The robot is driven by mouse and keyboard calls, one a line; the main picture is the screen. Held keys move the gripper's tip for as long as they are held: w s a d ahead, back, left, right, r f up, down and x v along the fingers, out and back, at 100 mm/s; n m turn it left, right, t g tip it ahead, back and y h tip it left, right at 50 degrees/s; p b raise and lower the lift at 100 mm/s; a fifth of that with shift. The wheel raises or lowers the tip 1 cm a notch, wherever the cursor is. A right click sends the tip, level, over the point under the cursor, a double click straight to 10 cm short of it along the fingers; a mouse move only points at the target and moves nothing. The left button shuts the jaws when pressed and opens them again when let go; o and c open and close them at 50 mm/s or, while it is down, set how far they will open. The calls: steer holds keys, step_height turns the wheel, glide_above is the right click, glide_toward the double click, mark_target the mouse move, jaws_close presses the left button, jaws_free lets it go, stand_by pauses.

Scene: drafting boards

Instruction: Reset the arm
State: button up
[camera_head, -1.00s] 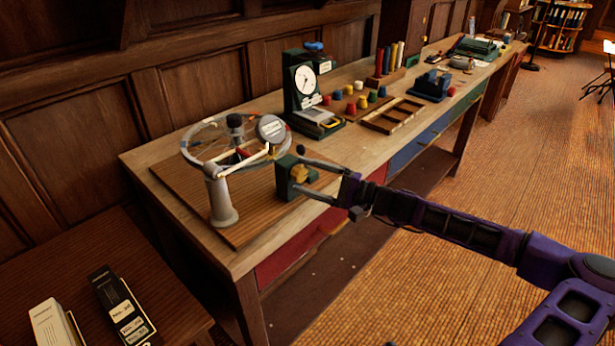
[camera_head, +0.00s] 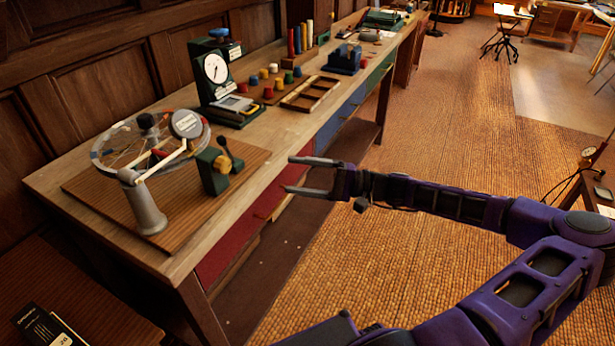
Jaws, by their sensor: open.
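My gripper (camera_head: 290,175) is open and empty, its two fingers spread and pointing left. It is at the front edge of the long wooden workbench (camera_head: 245,211), in front of the red drawer. It appears clear of the small green block with a brass knob (camera_head: 214,170), which stands on the brown board to its left. My purple arm reaches in from the right, nearly straight along the forearm.
A wheel on a grey stand (camera_head: 148,208) is on the board. A green dial gauge (camera_head: 217,75), colored spools (camera_head: 264,75), a wooden tray (camera_head: 309,94) and a blue block (camera_head: 345,58) stand farther back. The floor (camera_head: 420,240) right of the bench is open.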

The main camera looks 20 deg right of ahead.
steer(key=shift+v, duration=1)
